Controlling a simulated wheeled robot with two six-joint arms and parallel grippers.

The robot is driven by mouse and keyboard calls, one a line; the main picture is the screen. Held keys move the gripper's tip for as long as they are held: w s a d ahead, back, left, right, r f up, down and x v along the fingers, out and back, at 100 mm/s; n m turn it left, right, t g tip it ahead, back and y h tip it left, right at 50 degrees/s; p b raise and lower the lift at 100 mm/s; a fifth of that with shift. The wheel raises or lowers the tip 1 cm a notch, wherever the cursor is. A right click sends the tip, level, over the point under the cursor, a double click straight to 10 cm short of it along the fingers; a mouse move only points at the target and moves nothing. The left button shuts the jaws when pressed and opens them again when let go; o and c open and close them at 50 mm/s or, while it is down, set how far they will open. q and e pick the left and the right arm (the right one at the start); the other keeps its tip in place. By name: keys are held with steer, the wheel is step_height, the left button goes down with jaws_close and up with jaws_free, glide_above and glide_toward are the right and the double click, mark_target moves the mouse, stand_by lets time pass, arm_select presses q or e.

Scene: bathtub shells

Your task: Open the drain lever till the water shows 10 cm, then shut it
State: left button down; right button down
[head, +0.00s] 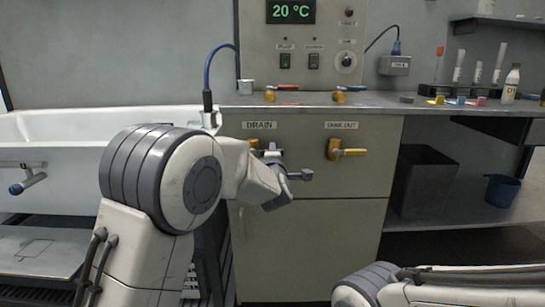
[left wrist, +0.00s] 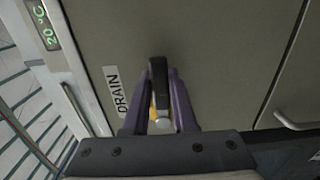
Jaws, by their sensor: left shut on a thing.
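The DRAIN label (head: 260,125) is on the cabinet front, with the yellow drain valve (head: 254,144) just below it. My left gripper (head: 271,152) is at this valve and partly covers it in the head view. In the left wrist view, the purple fingers of my left gripper (left wrist: 160,88) are shut on the dark drain lever (left wrist: 158,72). The lever's exact angle is hard to tell. The white tub (head: 60,126) is at the left; its water surface is not clear. The display (head: 291,11) reads 20 °C, and no cm reading shows. My right gripper is out of view.
The counter (head: 390,106) above holds small valves, blocks and a bottle (head: 511,84). A grey bin (head: 424,180) and a blue bucket (head: 502,191) stand on the lower shelf.

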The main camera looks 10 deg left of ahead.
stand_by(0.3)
arm_select(q)
steer(key=c, duration=0.7)
jaws_free()
steer(key=shift+r, duration=0.1)
steer(key=s, duration=0.3)
steer(key=s+p, duration=0.1)
steer(key=s, duration=0.3)
steer(key=s+d+p, duration=0.1)
steer(key=s, duration=0.2)
steer(key=shift+s+d, duration=0.1)
steer(key=shift+s, duration=0.1)
